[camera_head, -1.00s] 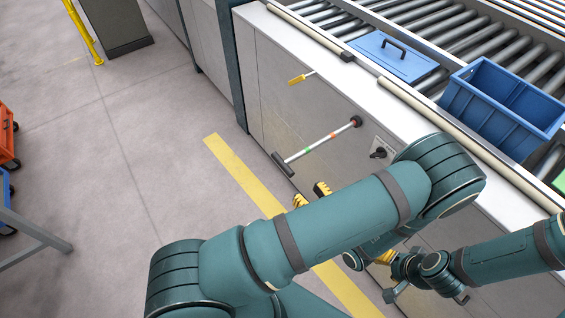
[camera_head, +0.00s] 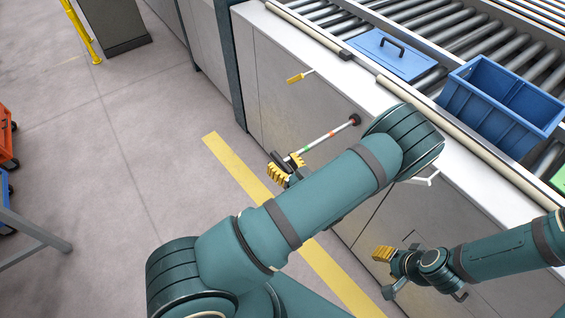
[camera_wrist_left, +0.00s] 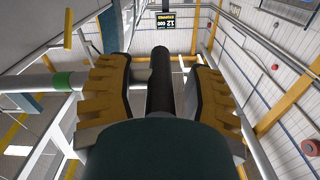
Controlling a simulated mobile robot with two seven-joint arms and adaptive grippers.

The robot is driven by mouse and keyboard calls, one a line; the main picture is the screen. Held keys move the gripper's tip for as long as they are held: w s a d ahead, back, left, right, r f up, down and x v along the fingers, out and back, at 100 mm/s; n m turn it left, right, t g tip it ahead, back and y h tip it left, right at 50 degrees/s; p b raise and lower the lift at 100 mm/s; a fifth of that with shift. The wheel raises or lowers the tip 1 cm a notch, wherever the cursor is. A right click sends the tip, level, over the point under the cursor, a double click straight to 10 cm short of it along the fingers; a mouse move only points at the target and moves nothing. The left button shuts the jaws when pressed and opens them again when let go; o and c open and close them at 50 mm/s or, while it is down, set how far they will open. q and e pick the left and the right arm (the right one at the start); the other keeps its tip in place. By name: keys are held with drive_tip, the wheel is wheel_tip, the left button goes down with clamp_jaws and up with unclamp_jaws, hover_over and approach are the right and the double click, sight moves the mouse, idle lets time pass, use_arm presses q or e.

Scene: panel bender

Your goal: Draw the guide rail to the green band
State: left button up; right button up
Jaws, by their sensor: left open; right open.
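The guide rail (camera_head: 322,139) is a white rod sticking out of the grey machine front, with a red band (camera_head: 332,134) and a green band (camera_head: 307,150). In the left wrist view the rod and green band (camera_wrist_left: 62,81) come in from the left. Its black crossbar handle (camera_wrist_left: 160,80) lies between the yellow fingers of my left gripper (camera_wrist_left: 160,95). My left gripper (camera_head: 287,168) is open around the handle, mostly covering it in the head view; whether they touch cannot be told. My right gripper (camera_head: 384,260) is open and empty, lower right, before the machine front.
A yellow-handled lever (camera_head: 296,79) sticks out of the machine front behind the rail. A blue crate (camera_head: 500,105) and a blue lid (camera_head: 392,55) rest on the roller conveyor above.

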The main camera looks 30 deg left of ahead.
use_arm(q)
drive_tip(key=shift+c, duration=0.3)
clamp_jaws()
